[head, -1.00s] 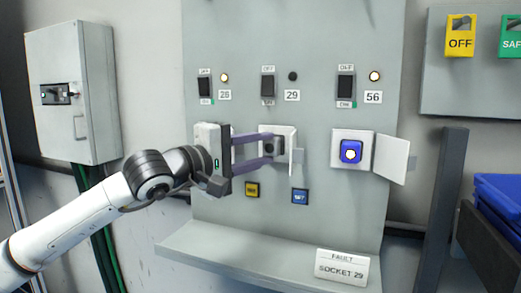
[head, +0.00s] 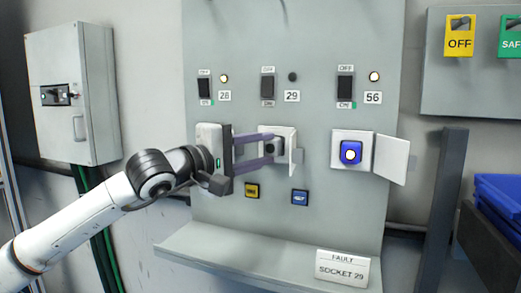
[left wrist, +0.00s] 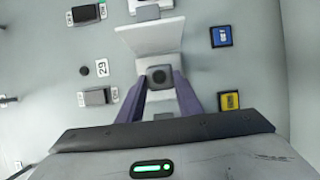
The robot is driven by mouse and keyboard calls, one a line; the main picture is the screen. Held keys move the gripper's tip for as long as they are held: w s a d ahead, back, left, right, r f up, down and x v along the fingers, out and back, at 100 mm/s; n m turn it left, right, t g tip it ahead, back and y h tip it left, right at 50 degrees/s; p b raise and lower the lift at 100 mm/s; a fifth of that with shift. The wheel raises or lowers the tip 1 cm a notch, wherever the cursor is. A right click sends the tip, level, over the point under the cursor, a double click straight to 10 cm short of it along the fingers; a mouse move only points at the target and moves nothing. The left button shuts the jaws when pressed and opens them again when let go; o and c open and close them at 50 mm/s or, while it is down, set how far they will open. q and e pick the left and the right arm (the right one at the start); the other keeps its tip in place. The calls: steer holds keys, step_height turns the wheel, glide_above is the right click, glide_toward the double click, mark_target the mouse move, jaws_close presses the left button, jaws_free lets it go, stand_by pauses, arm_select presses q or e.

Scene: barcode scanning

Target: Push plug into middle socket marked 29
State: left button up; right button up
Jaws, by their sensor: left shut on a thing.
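The middle socket (head: 281,133), under the label 29 (head: 292,96), is a white box with its cover swung open to the right. My left gripper (head: 273,147) reaches it from the left, with its purple fingers shut on a dark plug (head: 271,147). In the left wrist view the dark square plug (left wrist: 160,77) sits between the fingertips in front of the socket. I cannot tell how deep it sits in the socket. My right gripper is not in view.
The right socket (head: 339,139) under 56 holds a blue plug (head: 350,152), its cover (head: 393,160) open to the right. Switches and lamps sit above the sockets. A ledge with a "FAULT SOCKET 29" sign (head: 341,267) juts out below. A blue crate (head: 498,205) is at the right.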

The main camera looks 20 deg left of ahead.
arm_select(q)
steer(key=shift+w, duration=0.2)
steer(key=o, duration=1)
steer(key=shift+o, duration=0.2)
steer(key=shift+s+a, duration=0.15)
steer(key=shift+s, duration=0.05)
steer(key=b+v, duration=0.1)
steer(key=v, duration=0.9)
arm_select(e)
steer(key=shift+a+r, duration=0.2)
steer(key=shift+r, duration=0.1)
